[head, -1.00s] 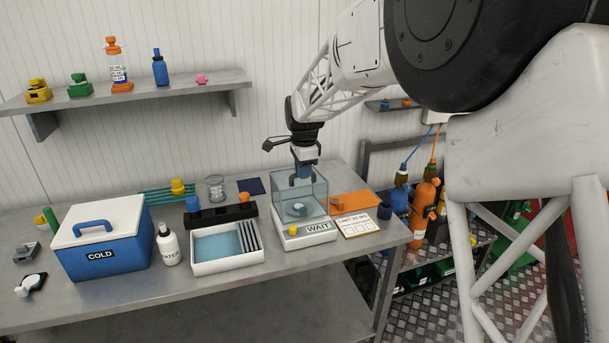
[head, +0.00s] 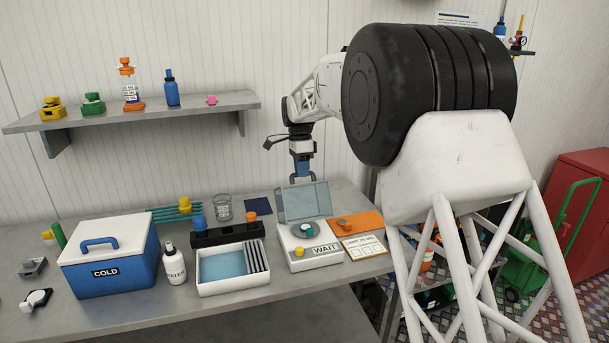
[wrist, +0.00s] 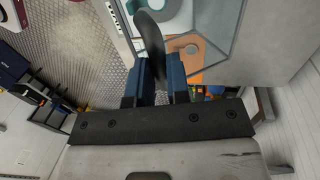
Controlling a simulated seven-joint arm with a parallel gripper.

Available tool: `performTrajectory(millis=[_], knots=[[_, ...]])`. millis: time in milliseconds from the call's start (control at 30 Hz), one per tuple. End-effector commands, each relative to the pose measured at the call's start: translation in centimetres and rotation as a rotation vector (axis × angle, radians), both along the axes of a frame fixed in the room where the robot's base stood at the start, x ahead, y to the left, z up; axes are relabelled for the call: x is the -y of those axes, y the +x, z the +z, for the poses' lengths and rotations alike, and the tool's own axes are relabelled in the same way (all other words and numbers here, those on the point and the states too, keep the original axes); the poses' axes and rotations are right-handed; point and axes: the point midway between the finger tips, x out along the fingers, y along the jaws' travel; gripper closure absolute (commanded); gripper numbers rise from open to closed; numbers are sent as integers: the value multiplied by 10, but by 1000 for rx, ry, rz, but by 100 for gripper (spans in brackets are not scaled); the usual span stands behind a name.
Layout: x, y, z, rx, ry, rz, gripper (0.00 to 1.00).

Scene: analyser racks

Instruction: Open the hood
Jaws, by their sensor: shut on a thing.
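The clear hood (head: 306,202) is swung up and tilted back at the rear of the white balance marked WAIT (head: 322,250). The round pan (head: 304,230) stands uncovered in front of it. My gripper (head: 302,178) is above and behind the balance, at the hood's upper edge. In the wrist view my gripper (wrist: 162,72) has its blue fingers shut around the dark handle (wrist: 150,42) of the hood. A clear pane (wrist: 218,35) of the hood shows to the right of the fingers. The exact contact on the handle is partly hidden.
A white tray (head: 232,284) and a black rack (head: 226,236) stand left of the balance. An orange mat (head: 362,222) and a card (head: 364,248) lie to its right. A shelf (head: 200,108) is on the wall at left. A blue cold box (head: 110,268) is farther left.

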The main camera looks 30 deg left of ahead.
Motion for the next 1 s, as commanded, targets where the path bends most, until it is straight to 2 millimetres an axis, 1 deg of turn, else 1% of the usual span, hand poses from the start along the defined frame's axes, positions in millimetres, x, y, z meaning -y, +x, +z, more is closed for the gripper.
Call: performTrajectory(millis=[33,267,600,800,1000], knots=[[-6,5,-1,0,0,1,100],[-32,30,-2,-2,0,2,100],[-67,67,-14,-2,0,1,100],[-83,83,-23,-2,-1,1,100],[-93,93,-30,0,0,1,100]])
